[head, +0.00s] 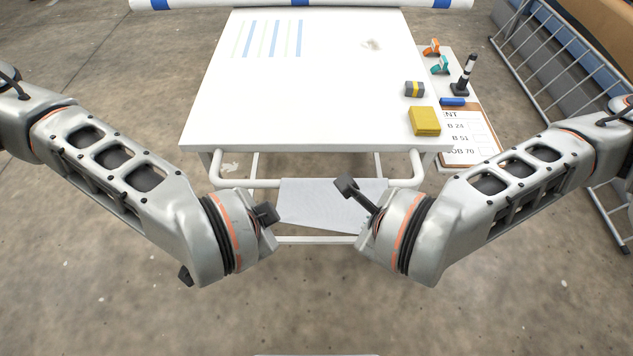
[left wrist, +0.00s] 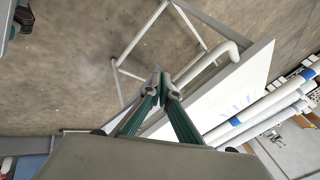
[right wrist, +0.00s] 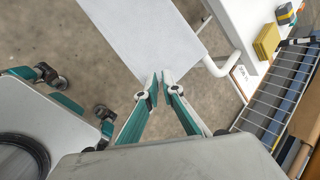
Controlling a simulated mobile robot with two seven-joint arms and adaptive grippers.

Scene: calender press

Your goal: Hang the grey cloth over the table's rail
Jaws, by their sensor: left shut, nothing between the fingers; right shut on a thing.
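The pale grey cloth (head: 322,198) covers the middle of the white rail (head: 262,183) at the table's front and hangs down below it. Whether a part lies behind the rail is hidden. In the right wrist view the cloth (right wrist: 145,35) runs as a flat sheet to my fingertips. My right gripper (right wrist: 160,80) is shut on its corner. It shows in front of the cloth in the head view (head: 347,188). My left gripper (head: 265,213) is shut and empty, left of the cloth; its closed fingers show in the left wrist view (left wrist: 161,80).
The white table (head: 310,110) has a yellow block (head: 424,121) and a grey-yellow piece (head: 414,89) at its right edge. A clipboard (head: 467,140) and a striped post (head: 463,75) are on the right side board. A metal rack (head: 560,75) stands far right. The floor in front is clear.

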